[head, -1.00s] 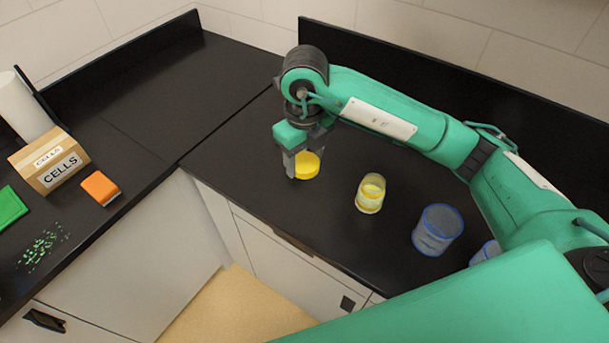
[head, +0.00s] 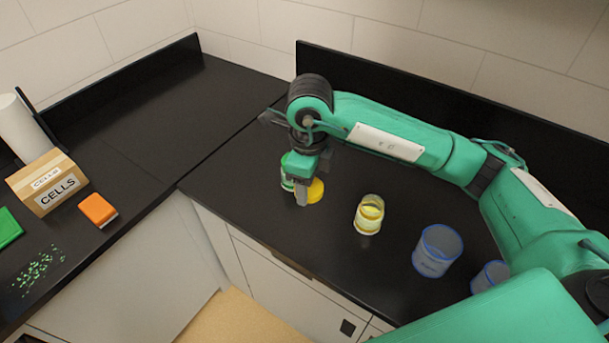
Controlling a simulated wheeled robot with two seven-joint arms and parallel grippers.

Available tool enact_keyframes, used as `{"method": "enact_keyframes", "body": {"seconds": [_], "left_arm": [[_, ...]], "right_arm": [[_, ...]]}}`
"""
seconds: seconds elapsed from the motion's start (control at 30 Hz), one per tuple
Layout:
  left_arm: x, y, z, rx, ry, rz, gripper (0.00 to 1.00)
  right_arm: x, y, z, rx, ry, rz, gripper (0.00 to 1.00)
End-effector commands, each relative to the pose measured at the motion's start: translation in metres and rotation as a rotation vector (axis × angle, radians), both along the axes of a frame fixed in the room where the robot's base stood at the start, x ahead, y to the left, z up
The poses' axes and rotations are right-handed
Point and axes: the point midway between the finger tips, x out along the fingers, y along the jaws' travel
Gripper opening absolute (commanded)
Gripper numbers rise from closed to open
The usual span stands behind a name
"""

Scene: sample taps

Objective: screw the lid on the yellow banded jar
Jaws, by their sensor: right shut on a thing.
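The yellow banded jar (head: 369,215) stands upright and open-topped on the black counter, with yellow contents or banding showing through its clear wall. My right gripper (head: 303,200) points down to the left of this jar and is shut on the yellow lid (head: 316,190). The lid's left part is hidden behind the fingers. I cannot tell whether the lid touches the counter. The lid is apart from the jar. My left gripper is out of view.
A green-banded jar (head: 287,172) shows partly behind my right gripper. Blue-banded jars (head: 437,251) (head: 489,276) stand to the right. On the left counter are a CELLS box (head: 48,185), an orange block (head: 98,210) and scattered green bits (head: 38,271). The back-left counter is clear.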

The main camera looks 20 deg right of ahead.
Motion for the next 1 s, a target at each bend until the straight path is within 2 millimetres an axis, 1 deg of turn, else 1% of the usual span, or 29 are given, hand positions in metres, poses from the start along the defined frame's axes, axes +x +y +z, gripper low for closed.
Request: {"method": "enact_keyframes", "body": {"seconds": [0.1,0.6,0.9,1.0], "left_arm": [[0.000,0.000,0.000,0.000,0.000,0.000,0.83],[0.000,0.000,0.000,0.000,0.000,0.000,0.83],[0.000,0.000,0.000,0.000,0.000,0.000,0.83],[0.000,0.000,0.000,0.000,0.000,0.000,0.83]], "right_arm": [[-0.003,-0.006,-0.008,-0.006,-0.001,0.222,0.35],[-0.019,-0.030,-0.038,-0.015,0.006,1.201,0.35],[-0.031,-0.044,-0.056,-0.013,0.010,1.782,0.34],[-0.035,-0.049,-0.061,-0.011,0.012,1.952,0.34]]}}
